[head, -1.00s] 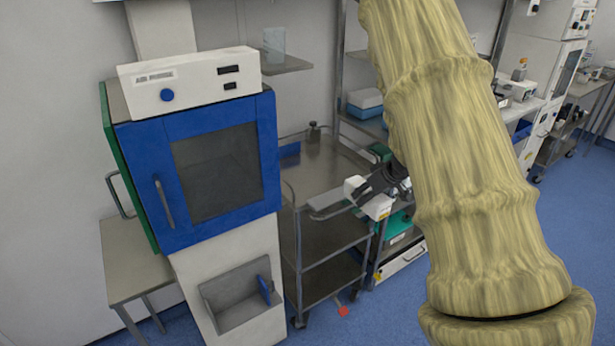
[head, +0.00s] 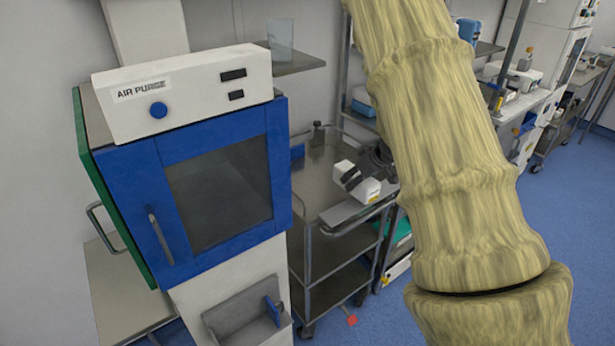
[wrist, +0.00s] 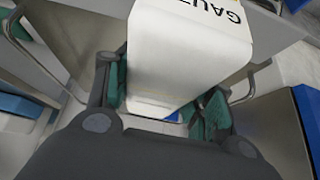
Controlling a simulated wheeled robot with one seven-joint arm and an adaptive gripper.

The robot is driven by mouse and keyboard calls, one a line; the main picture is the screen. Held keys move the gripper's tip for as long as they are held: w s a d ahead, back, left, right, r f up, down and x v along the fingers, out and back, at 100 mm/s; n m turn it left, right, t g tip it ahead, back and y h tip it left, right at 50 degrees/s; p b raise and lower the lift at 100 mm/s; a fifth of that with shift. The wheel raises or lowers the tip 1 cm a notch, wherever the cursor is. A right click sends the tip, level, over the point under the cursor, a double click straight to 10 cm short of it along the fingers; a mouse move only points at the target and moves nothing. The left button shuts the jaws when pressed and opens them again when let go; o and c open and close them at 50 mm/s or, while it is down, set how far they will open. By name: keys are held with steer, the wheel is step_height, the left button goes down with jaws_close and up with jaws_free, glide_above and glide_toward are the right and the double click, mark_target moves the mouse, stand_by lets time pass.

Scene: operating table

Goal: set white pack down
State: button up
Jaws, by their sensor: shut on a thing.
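The white pack (head: 369,190) is a small box held over the right side of the steel trolley's top (head: 316,180). In the wrist view the white pack (wrist: 185,50) fills the upper middle, with part of a dark printed label on it. My gripper (wrist: 162,95) is shut on the pack, with a green-padded finger on each side. In the head view a dark finger crosses the pack, and my arm covers the area to the right. I cannot tell whether the pack touches the trolley top.
A blue-fronted cabinet (head: 219,190) marked AIR PURGE stands left of the trolley. A small dark-capped bottle (head: 318,134) and a blue item (head: 297,153) are at the trolley's back. A glass beaker (head: 281,38) stands on a wall shelf. The trolley's left top is mostly clear.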

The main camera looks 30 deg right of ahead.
steer(key=w+a+p, duration=0.1)
steer(key=w+a, duration=0.1)
steer(key=w, duration=0.3)
steer(key=w+a+p, duration=0.1)
steer(key=w+a, duration=0.1)
steer(key=w, duration=0.3)
steer(key=w+a+p, duration=0.1)
steer(key=w+p, duration=0.1)
steer(key=w, duration=0.3)
steer(key=shift+a+f, duration=0.4)
steer(key=shift+d+f+p, duration=0.1)
steer(key=shift+f+p, duration=0.3)
steer(key=shift+f, duration=1.45)
steer(key=shift+s, duration=0.1)
steer(key=o, duration=1.2)
steer(key=shift+f, duration=0.15)
steer(key=shift+r, duration=0.2)
steer(key=b+v, duration=0.1)
steer(key=v, duration=1.1)
steer(key=shift+b, duration=0.3)
